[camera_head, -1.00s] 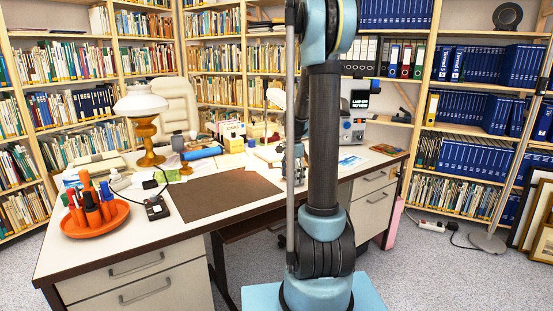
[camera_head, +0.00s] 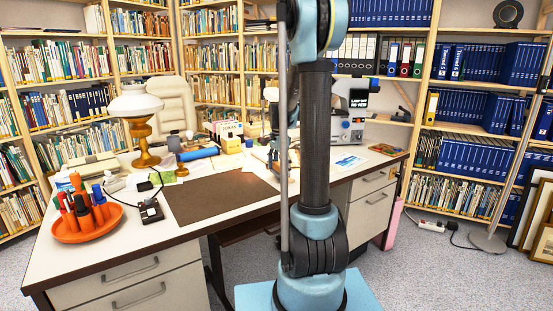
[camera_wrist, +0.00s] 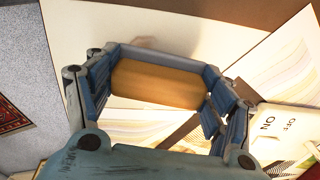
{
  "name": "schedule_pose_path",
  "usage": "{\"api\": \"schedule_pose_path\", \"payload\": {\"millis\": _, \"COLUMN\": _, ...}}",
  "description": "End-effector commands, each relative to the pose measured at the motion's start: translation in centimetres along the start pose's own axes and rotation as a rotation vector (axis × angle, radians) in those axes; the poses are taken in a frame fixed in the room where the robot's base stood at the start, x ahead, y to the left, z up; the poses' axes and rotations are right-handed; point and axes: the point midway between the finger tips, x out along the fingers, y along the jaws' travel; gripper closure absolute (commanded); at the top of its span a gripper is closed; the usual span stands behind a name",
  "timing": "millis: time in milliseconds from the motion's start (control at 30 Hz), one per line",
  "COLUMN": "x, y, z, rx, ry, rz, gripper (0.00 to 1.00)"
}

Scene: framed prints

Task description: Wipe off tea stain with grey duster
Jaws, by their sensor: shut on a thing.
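In the wrist view my gripper (camera_wrist: 158,72) is shut on a tan-brown block (camera_wrist: 155,82) with rounded ends, held between its blue-grey fingers. In the head view my arm mostly hides the gripper.
The white desk (camera_head: 100,262) carries a brown mat (camera_head: 222,196), an orange tray (camera_head: 88,232) of markers, a lamp (camera_head: 140,125), a blue roll (camera_head: 199,154) and papers.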

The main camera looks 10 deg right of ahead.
Motion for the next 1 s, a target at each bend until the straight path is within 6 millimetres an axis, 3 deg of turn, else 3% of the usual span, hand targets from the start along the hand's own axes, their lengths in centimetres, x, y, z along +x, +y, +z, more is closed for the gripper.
{"api": "schedule_pose_path", "payload": {"millis": 533, "x": -4.9, "y": 0.1, "z": -0.3, "rx": 0.005, "ry": 0.000, "rz": 0.000, "gripper": 0.51}}
{"api": "schedule_pose_path", "payload": {"millis": 1000, "x": -5.5, "y": 0.2, "z": -0.7, "rx": 0.009, "ry": 0.000, "rz": 0.000, "gripper": 0.51}}
